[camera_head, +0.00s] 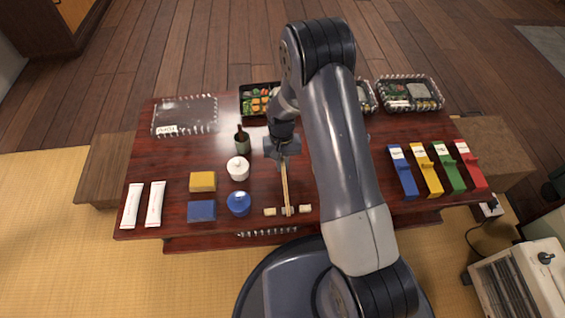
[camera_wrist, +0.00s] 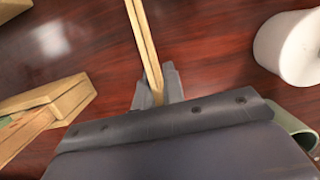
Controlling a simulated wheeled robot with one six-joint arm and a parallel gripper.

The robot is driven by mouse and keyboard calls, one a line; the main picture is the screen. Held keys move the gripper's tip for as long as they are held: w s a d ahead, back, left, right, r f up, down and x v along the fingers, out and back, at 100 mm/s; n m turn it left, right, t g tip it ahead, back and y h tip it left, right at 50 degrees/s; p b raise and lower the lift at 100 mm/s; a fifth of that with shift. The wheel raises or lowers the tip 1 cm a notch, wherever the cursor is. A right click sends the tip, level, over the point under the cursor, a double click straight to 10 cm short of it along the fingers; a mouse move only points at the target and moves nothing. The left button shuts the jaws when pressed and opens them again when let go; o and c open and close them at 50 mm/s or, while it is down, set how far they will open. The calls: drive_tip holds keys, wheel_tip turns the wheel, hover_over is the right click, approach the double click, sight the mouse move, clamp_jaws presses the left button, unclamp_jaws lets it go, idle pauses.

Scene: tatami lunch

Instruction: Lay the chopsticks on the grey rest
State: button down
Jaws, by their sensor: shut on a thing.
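My gripper (camera_head: 282,150) is shut on the pale wooden chopsticks (camera_head: 285,188), gripping them near one end. They point toward the table's near edge, and their far end is between two small pale pieces (camera_head: 270,211), (camera_head: 305,209). In the wrist view the chopsticks (camera_wrist: 143,40) run up from between my fingertips (camera_wrist: 157,88) and leave the top of the picture. I cannot tell whether the chopsticks touch the table or the pieces. I cannot make out the grey rest for certain; my arm hides part of the table to the right.
A white lidded pot (camera_head: 238,168) and a blue pot (camera_head: 239,204) stand left of the chopsticks. A wooden item (camera_wrist: 45,110) is close by in the wrist view. Colored holders (camera_head: 403,172) stand at the right.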

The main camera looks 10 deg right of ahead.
drive_tip(key=c, duration=0.9)
unclamp_jaws()
drive_tip(key=shift+c, duration=0.2)
drive_tip(key=shift+r, duration=0.1)
drive_tip(key=shift+r+p, duration=2.5)
drive_tip(key=shift+r, duration=0.95)
